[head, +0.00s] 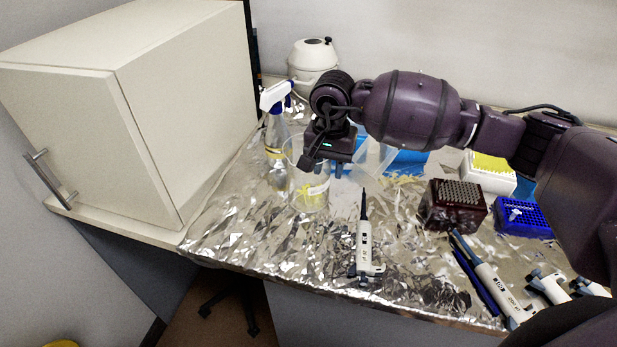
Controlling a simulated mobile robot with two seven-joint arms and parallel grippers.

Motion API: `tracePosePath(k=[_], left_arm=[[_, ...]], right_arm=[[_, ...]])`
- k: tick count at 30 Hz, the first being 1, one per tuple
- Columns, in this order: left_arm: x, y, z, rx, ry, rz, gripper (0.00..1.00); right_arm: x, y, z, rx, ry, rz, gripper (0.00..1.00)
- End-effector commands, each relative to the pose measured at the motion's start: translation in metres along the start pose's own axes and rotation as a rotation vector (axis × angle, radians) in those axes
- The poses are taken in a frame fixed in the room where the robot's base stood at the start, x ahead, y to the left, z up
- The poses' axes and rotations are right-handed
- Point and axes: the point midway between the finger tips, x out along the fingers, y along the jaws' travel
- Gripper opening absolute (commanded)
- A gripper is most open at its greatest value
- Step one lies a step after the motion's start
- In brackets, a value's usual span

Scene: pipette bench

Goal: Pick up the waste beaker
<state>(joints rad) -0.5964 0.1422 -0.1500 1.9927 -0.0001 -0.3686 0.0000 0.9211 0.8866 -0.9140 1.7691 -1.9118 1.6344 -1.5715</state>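The waste beaker (312,195) appears to be the clear, see-through vessel standing upright on the foil-covered bench, with some yellow bits in its lower part. My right gripper (324,166) is over the beaker's upper part, pointing down. Its fingers look spread, with a gap between them. The gripper hides part of the beaker's rim, and I cannot tell whether a finger touches the wall. My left gripper is not in view.
A spray bottle (276,150) stands close left of the beaker. A pipette (365,245) lies in front. A clear container (374,160) is just right. Dark red (453,208) and blue (522,220) tip racks and more pipettes are further right. A white cabinet (190,110) bounds the left.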

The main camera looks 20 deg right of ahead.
Motion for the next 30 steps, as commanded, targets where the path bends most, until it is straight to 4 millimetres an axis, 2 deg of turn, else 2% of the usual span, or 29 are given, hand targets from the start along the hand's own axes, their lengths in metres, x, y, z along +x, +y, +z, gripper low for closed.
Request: tracePosePath(k=[1,6,7,20,26,30], left_arm=[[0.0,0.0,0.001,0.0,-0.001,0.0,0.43],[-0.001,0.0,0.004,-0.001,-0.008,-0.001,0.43],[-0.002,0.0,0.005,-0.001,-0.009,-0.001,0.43],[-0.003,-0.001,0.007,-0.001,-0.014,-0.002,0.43],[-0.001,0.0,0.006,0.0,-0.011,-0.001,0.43],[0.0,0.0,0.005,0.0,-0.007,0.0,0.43]], right_arm=[[0.0,0.0,0.0,0.0,0.0,0.0,0.28],[0.0,0.0,0.0,0.0,0.0,0.0,0.02],[0.0,0.0,0.0,0.0,0.0,0.0,0.0],[-0.004,0.0,0.0,0.0,0.0,0.0,0.0],[-0.03,0.0,-0.001,-0.001,0.003,-0.002,0.0],[-0.063,0.0,-0.001,-0.001,0.005,-0.004,0.0]])
